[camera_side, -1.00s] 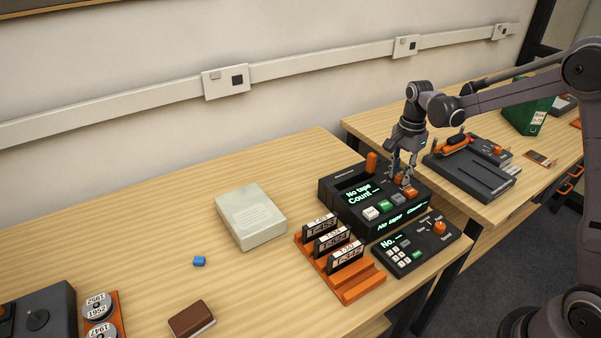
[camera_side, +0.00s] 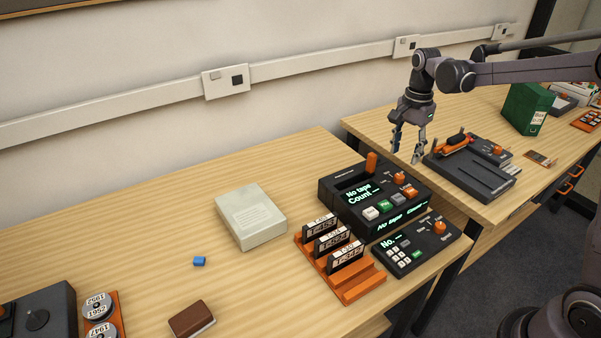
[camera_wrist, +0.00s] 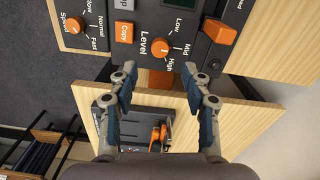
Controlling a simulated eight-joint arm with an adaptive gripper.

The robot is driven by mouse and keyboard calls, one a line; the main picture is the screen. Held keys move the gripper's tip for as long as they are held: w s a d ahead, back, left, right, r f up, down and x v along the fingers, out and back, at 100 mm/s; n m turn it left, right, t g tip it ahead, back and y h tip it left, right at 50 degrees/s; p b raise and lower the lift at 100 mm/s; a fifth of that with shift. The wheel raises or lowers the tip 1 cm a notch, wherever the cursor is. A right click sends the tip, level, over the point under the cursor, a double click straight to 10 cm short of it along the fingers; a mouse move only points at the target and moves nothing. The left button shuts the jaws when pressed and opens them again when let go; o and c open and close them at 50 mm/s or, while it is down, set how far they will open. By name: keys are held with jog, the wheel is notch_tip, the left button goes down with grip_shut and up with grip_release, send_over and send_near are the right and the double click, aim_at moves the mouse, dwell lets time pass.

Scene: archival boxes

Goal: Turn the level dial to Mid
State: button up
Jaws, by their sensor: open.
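The level dial is a small round orange knob (camera_wrist: 162,46) on the black tape deck (camera_side: 340,207). In the wrist view, the word Level is beside it and Low, Mid and High are around it. Its pointer is too small for me to tell surely which mark it faces. In the side view the knob (camera_side: 399,178) is at the deck's back right. My gripper (camera_side: 407,154) is open and empty, above and behind the dial, clear of it. In the wrist view, its two fingertips (camera_wrist: 159,78) are spread apart below the dial in the picture.
An orange Copy button (camera_wrist: 124,33) is close beside the dial, and an orange Load lever (camera_wrist: 220,32) stands on its other side. A smaller unit with a Speed knob (camera_side: 440,227) is in front. A rack of tapes (camera_side: 358,287) is at the deck's front left.

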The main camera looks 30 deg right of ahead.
jog(key=shift+r, duration=2.35)
jog(key=s+a+n+t, duration=0.3)
jog(key=s+a+n, duration=0.3)
jog(key=s+n, duration=0.2)
jog(key=s+a+f+n+t, duration=0.1)
jog(key=s+a+n+t, duration=0.3)
jog(key=s+a+n, duration=0.3)
jog(key=s+n, duration=0.1)
jog(key=s, duration=0.1)
jog(key=shift+s+f, duration=0.2)
jog(key=shift+s, duration=0.1)
jog(key=shift+c, duration=0.3)
